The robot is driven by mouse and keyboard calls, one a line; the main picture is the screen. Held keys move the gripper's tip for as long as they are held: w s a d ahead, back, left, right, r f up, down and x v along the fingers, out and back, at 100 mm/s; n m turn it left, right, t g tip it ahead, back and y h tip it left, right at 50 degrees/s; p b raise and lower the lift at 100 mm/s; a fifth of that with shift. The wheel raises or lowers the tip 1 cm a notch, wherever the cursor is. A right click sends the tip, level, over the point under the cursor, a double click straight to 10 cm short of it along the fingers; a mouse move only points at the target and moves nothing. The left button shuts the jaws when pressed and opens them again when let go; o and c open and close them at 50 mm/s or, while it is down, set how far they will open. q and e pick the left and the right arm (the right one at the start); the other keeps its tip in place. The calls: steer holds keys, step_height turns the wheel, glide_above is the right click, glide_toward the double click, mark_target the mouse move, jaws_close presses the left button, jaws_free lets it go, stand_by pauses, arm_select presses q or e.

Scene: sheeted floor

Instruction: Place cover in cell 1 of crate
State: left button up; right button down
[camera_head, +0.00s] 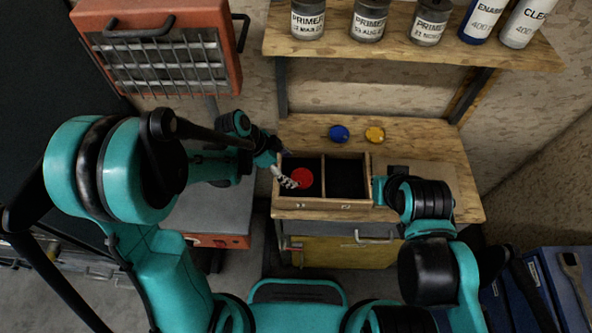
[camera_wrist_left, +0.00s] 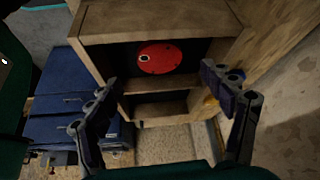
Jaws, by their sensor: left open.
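The red round cover (camera_head: 302,178) is in the left cell of the wooden two-cell crate (camera_head: 325,204). In the left wrist view the red cover (camera_wrist_left: 160,58) shows flat inside one compartment of the crate (camera_wrist_left: 160,28), with the other compartment empty. My left gripper (camera_head: 287,182) is at the crate's left side, beside the cover. In the wrist view its fingers (camera_wrist_left: 160,78) are spread apart with nothing between them, clear of the cover. The small front labels are too blurred to read surely.
A blue cover (camera_head: 339,133) and a yellow cover (camera_head: 374,134) lie on the wooden bench (camera_head: 420,137) behind the crate. A shelf (camera_head: 400,45) with several cans and bottles hangs above. A red heater with a grille (camera_head: 160,62) stands at upper left. Blue cases (camera_head: 545,290) are at lower right.

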arm_select(q)
steer(key=p+v, duration=0.1)
steer(key=v, duration=0.5)
steer(key=shift+a+r, duration=0.1)
steer(key=shift+r, duration=0.1)
steer(key=shift+s+a+r, duration=0.15)
steer(key=shift+a+r, duration=0.05)
steer(key=shift+r, duration=0.1)
steer(key=s+a+r+n+t+y, duration=0.5)
steer(key=s+a+r+n, duration=0.4)
steer(key=n, duration=0.6)
steer(key=shift+s+a+n+t+y, duration=0.3)
steer(key=shift+s+a+t+y, duration=0.15)
steer(key=shift+s+a, duration=0.2)
